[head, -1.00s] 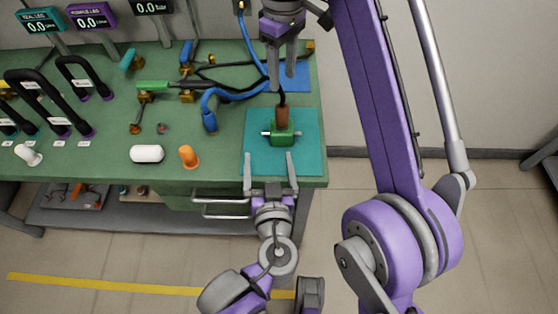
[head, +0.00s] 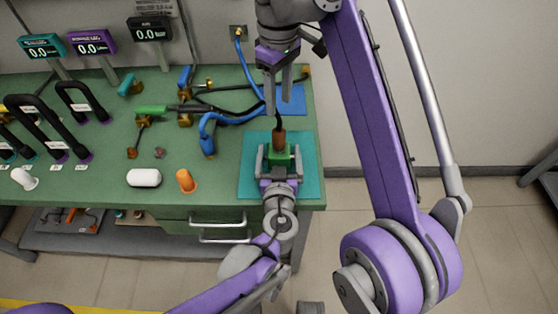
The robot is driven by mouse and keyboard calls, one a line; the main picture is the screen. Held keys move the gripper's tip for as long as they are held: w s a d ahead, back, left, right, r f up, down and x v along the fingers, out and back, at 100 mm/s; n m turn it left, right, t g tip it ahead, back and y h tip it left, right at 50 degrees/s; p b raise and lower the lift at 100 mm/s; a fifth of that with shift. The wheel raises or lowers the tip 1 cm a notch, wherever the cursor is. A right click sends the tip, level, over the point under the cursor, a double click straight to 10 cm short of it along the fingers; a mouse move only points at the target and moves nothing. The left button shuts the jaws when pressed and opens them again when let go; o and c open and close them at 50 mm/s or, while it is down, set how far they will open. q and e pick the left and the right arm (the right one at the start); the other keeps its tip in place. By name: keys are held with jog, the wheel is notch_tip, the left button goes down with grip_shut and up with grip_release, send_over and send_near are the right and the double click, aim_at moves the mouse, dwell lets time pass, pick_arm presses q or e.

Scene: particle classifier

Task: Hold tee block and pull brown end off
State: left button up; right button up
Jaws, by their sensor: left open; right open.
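The green tee block (head: 279,160) sits on the teal mat (head: 306,186) at the right end of the bench. The brown end (head: 279,139) stands up from its top, with a black cable rising from it. My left gripper (head: 279,154) is open at the block, one finger on each side of it. I cannot tell if the fingers touch it. My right gripper (head: 278,105) points down from above. It is open and empty, just above and behind the brown end, with the black cable near its fingers.
A blue hose (head: 207,140) and black cables lie left of the mat. Black looped handles (head: 38,122) and display panels (head: 92,42) are at the left.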

aim_at(278, 129)
pick_arm(q)
jog(key=shift+w, duration=0.1)
grip_shut()
dwell(0.9)
dwell(0.5)
pick_arm(e)
jog(key=o, duration=0.5)
jog(key=shift+m, duration=0.3)
jog(key=shift+c, duration=0.2)
jog(key=m, duration=0.6)
jog(key=shift+w+m, duration=0.35)
jog(key=shift+m, duration=0.05)
jog(key=shift+f, duration=3.35)
jog(key=shift+s+f, duration=0.15)
jog(key=shift+f, duration=1.15)
jog(key=shift+s+f, duration=0.1)
jog(key=shift+f, duration=1.15)
